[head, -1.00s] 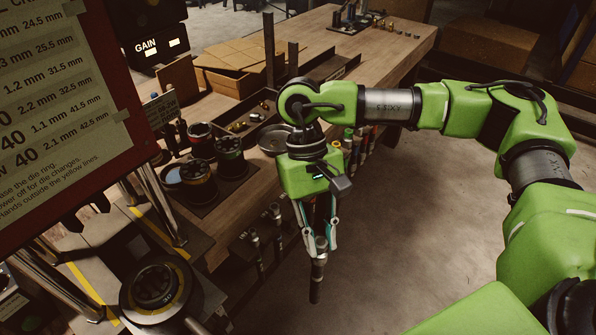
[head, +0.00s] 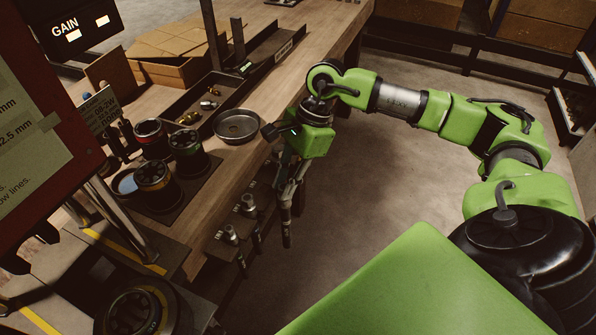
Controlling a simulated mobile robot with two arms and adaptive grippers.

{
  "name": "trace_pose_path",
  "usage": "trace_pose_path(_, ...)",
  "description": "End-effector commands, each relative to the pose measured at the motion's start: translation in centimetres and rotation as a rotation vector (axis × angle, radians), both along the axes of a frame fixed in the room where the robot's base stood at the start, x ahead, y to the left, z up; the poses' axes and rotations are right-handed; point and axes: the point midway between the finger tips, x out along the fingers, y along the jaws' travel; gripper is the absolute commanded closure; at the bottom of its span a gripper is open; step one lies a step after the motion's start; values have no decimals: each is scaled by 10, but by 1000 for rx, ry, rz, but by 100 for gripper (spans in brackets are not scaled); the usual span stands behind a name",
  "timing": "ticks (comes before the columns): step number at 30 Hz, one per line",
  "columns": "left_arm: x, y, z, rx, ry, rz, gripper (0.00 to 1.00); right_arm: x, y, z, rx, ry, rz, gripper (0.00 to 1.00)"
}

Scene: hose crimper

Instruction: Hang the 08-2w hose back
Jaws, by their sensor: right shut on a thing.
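My right gripper (head: 290,180) points down beside the front edge of the workbench. It is shut on a short dark hose (head: 286,226) with a metal fitting at its top. The hose hangs roughly upright below the fingers, in the air off the bench edge. Similar hoses with metal ends, such as one (head: 231,236) and another (head: 247,206), hang along the bench side to the left of the held one. Whether the held hose touches the bench side or a holder cannot be told. My left gripper is out of view.
The wooden workbench (head: 222,178) holds several round dies (head: 187,147), a metal dish (head: 236,124), a dark tray (head: 232,90) and cardboard pieces (head: 165,60). A small sign (head: 99,108) stands behind the dies. The crimper (head: 140,310) is at lower left. Floor right of the bench is clear.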

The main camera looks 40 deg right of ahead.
Motion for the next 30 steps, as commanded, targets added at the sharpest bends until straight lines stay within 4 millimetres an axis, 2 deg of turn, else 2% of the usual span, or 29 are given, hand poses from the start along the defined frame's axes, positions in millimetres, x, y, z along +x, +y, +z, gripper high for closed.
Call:
trace_pose_path(1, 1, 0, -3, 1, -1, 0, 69, 2, -11, -5, -1, 2, -76, 100)
trace_pose_path(6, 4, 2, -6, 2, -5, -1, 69, 11, -36, -8, 0, 0, -262, 100)
trace_pose_path(11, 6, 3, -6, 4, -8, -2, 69, 15, -46, -9, 2, -1, -339, 100)
trace_pose_path(17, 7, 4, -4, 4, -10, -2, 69, 26, -40, -12, 5, -1, -349, 100)
trace_pose_path(24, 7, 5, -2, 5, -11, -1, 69, 52, -24, -24, 5, -2, -347, 100)
trace_pose_path(30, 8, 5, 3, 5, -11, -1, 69, 75, -11, -24, 5, -2, -347, 100)
